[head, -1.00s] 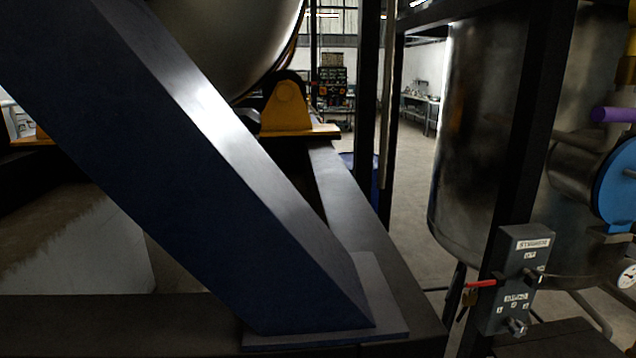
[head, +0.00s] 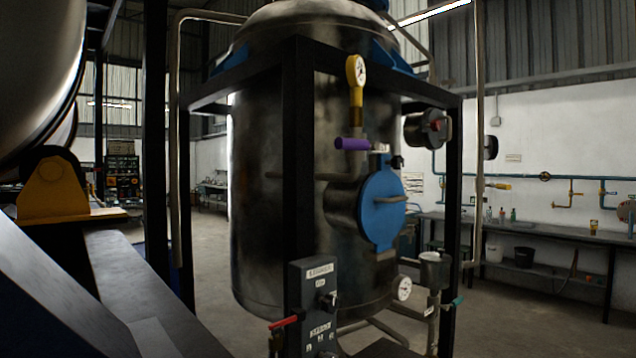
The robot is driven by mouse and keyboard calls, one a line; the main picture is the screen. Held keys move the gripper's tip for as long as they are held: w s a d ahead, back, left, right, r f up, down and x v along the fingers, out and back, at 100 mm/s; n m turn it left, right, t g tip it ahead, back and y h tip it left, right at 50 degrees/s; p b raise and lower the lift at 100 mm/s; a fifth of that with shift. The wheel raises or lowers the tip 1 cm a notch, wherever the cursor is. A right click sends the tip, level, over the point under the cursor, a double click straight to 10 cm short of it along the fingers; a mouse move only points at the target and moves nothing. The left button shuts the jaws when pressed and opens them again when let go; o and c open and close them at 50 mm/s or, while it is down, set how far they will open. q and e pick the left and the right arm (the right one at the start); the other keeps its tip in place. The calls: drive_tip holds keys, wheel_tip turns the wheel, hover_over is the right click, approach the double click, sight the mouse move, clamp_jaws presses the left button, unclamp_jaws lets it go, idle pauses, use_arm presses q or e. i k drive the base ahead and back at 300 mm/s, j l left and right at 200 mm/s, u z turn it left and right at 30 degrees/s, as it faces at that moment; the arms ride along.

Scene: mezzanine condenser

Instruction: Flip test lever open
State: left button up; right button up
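No lever in the head view carries a label that I can read as the test lever. A red lever (head: 285,322) sticks out to the left of a grey control box (head: 313,306) at the bottom of the frame. A purple handle (head: 352,144) points left on the tank, below a yellow-stemmed gauge (head: 356,75). A small teal lever (head: 458,300) sits on piping at the lower right of the tank. Neither of my grippers is in view.
A large metal tank (head: 270,200) with a round blue hatch (head: 382,207) stands inside a black frame (head: 291,170). A grey beam and a yellow bracket (head: 52,188) fill the left side. A workbench (head: 540,234) runs along the right wall, with open floor before it.

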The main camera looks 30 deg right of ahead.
sight(340, 143)
drive_tip(key=z, duration=0.4)
drive_tip(key=l+z, duration=0.2)
drive_tip(key=z, duration=0.2)
drive_tip(key=k+l+z, duration=0.1)
drive_tip(key=z, duration=0.3)
